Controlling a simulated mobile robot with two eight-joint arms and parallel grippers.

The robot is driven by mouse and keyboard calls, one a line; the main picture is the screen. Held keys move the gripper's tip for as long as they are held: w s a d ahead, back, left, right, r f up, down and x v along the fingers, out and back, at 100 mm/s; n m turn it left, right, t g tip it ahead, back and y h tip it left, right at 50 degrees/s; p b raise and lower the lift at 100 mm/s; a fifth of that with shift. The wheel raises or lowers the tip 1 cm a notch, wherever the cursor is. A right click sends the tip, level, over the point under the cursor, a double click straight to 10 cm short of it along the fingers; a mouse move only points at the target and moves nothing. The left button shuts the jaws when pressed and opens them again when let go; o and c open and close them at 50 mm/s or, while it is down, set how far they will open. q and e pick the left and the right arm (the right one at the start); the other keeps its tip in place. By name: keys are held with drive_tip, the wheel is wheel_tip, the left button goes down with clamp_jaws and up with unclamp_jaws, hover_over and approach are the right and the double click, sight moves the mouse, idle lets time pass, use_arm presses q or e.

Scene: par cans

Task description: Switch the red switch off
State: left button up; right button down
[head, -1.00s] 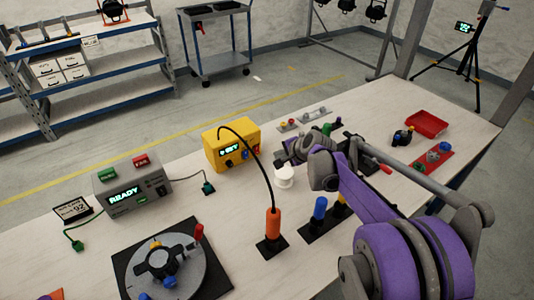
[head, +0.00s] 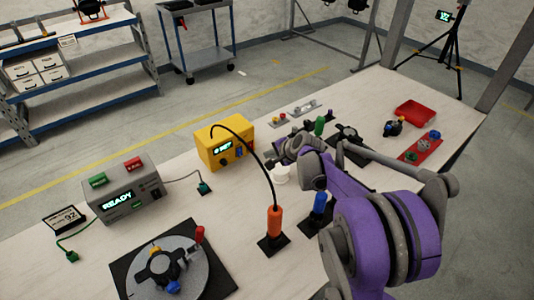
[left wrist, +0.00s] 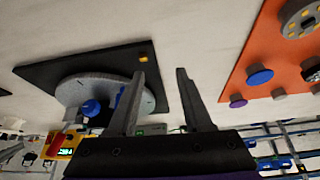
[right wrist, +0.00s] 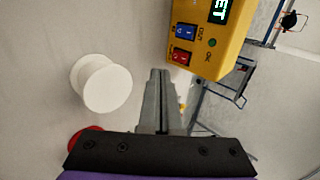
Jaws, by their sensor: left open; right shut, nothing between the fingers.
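The yellow box (head: 222,148) stands on the workbench with a lit green display. Its red rocker switch (right wrist: 181,57) sits beside a blue rocker switch (right wrist: 186,32) in the right wrist view. In the head view the red switch (head: 250,147) is small, at the box's right side. My right gripper (right wrist: 160,74) is shut and empty, its tips just short of the red switch in the picture; I cannot tell whether they touch the box. In the head view the right gripper (head: 270,163) is right of the box. My left gripper (left wrist: 160,72) is open and empty near the round turntable.
A white spool (head: 281,174) stands close to the right gripper. An orange handle (head: 274,222) with a black cable arching to the box stands in front. A grey READY box (head: 122,195) and a turntable (head: 190,268) are to the left. A red tray (head: 416,113) lies far right.

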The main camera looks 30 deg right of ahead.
sight(249, 149)
use_arm(q)
drive_tip(key=shift+f, duration=0.2)
use_arm(e)
drive_tip(key=x, duration=0.7)
drive_tip(key=shift+w+a+f, duration=0.1)
drive_tip(key=shift+w+f, duration=0.15)
use_arm(q)
drive_tip(key=shift+r, duration=0.15)
use_arm(e)
drive_tip(key=shift+w+a+f, duration=0.1)
drive_tip(key=shift+w, duration=1.1)
drive_tip(key=shift+w+f, duration=0.1)
drive_tip(key=shift+w, duration=0.55)
drive_tip(key=shift+w+f, duration=0.1)
drive_tip(key=shift+w, duration=0.05)
use_arm(q)
drive_tip(key=shift+w+r+p, duration=0.1)
drive_tip(key=shift+r+p, duration=0.3)
use_arm(e)
drive_tip(key=shift+r, duration=0.9)
